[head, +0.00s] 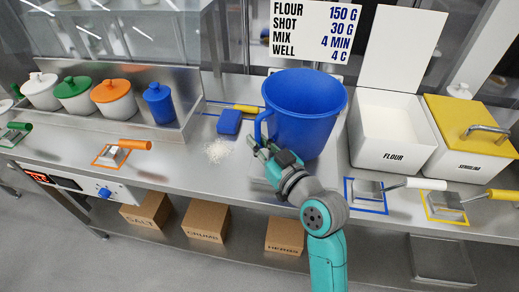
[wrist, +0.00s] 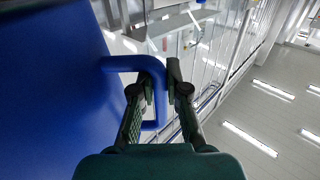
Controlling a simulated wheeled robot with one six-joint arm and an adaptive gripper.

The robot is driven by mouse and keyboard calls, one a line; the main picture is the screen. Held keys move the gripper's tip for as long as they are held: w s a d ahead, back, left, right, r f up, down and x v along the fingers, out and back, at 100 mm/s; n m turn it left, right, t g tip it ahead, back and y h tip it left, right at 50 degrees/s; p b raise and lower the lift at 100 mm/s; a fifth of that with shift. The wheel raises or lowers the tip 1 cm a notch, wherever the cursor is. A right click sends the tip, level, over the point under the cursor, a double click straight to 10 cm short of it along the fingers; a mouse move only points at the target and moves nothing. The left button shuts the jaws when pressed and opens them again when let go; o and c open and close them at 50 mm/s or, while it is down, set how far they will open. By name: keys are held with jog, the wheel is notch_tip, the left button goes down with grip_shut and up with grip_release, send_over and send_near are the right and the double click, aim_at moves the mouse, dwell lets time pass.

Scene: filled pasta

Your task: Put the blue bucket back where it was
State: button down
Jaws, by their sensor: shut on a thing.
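The large blue bucket (head: 303,112) is upright over the steel counter (head: 180,150), right of the middle in the head view. Whether its base touches the counter cannot be told, as my arm hides part of it. Its handle points left and toward me. My gripper (head: 264,150) is shut on this handle. In the wrist view, the bucket wall (wrist: 50,90) fills the left side, and the fingers (wrist: 160,85) close around the vertical part of the handle (wrist: 150,62).
A white flour bin (head: 382,135) with its lid up stands close on the bucket's right, beside a yellow-lidded bin (head: 465,140). A blue block-like brush (head: 229,121) and spilled white powder (head: 218,150) lie left. Lidded pots (head: 115,100) stand far left. Scoops lie along the front edge.

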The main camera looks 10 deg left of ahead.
jog(key=shift+f, duration=1.6)
jog(key=c, duration=1.2)
grip_release()
jog(key=shift+f, duration=0.1)
jog(key=v, duration=1.2)
